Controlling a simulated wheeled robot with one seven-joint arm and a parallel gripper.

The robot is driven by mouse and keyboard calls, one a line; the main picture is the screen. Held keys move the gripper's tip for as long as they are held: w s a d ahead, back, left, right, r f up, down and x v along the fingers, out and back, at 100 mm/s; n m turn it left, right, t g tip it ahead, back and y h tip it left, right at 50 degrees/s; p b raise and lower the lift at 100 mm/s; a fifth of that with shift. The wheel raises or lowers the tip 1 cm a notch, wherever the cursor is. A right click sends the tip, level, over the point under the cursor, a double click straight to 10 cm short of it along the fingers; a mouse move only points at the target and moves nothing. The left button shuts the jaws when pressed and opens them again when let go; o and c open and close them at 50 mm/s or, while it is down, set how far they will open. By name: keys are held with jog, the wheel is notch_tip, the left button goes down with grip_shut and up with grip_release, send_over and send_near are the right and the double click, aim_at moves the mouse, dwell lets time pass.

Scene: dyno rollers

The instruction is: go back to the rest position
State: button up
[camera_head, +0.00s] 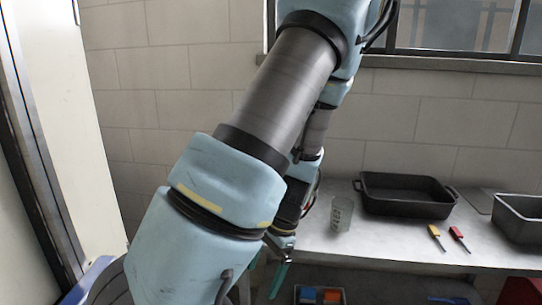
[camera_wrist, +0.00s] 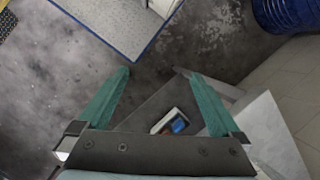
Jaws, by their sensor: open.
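My gripper (camera_wrist: 153,74) is open in the wrist view, with its two green fingers spread apart. Nothing is between the fingertips; bare floor shows beyond them. In the head view my gripper (camera_head: 280,270) hangs by the left end of the metal table (camera_head: 385,247), pointing down. It is partly hidden there behind my own arm, which crosses the middle of the picture.
On the table are a black tray (camera_head: 405,205), a clear cup (camera_head: 341,214), yellow (camera_head: 436,237) and red (camera_head: 459,239) screwdrivers, and a grey bin (camera_head: 519,216). A small container (camera_wrist: 171,122) sits lower down. A blue drum (camera_wrist: 287,14) stands on the floor.

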jog(key=w+a+r+n+t+h+b, duration=0.1)
jog(key=a+r+n+t+h+b, duration=0.2)
jog(key=a+r+n, duration=0.2)
notch_tip(320, 180, up, 4)
jog(key=n, duration=0.5)
jog(key=shift+w+f+h+b, duration=0.2)
jog(key=shift+w+h+b, duration=0.1)
jog(key=shift+w+h, duration=0.1)
